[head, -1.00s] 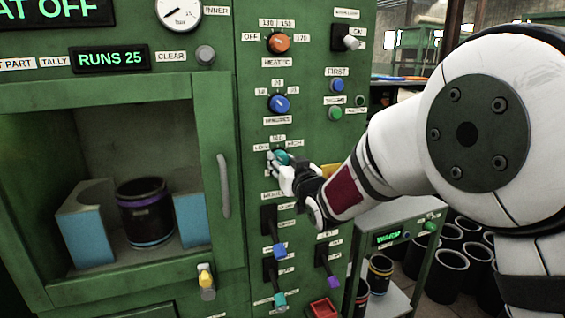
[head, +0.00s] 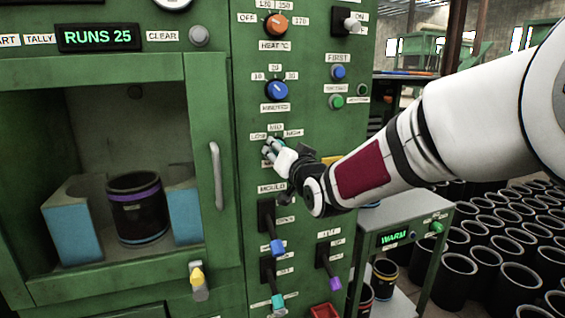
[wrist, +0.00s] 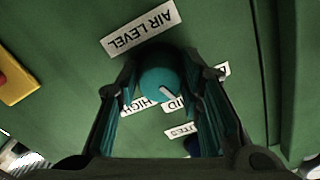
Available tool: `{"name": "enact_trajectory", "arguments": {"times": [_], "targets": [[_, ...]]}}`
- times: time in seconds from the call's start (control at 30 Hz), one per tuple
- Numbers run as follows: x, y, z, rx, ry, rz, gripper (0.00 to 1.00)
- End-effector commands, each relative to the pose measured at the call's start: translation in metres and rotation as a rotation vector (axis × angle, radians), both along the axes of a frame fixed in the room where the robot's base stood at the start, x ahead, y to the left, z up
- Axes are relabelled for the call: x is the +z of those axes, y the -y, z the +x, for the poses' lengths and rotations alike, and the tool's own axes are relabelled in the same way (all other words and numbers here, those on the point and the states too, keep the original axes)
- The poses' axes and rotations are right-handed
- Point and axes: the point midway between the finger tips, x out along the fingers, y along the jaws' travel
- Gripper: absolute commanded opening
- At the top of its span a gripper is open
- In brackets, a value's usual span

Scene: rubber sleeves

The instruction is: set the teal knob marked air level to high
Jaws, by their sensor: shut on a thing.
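My gripper (wrist: 165,80) is shut on the knob, one finger on each side. In the head view my gripper (head: 274,151) covers most of the knob, below the LOW (head: 258,137), MID (head: 276,128) and HIGH (head: 293,133) labels.
The blue minutes knob (head: 277,90) and orange heat knob (head: 275,25) are above. Levers with blue (head: 277,247) and purple (head: 335,284) tips are below. A door handle (head: 216,175) is to the left. Green buttons and a yellow part are to the right.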

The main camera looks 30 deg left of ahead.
Motion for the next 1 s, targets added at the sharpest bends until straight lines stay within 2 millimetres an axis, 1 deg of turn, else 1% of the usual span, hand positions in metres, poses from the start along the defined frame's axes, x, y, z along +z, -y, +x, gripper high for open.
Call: {"name": "enact_trajectory", "arguments": {"times": [0.03,0.7,1.0], "targets": [[-0.0027,0.0010,0.0022,-0.001,-0.033,0.032,0.06],[-0.0019,0.0001,0.0008,-0.001,-0.518,0.444,0.06],[-0.0009,0.0001,0.0005,-0.002,-0.701,0.600,0.06]]}}
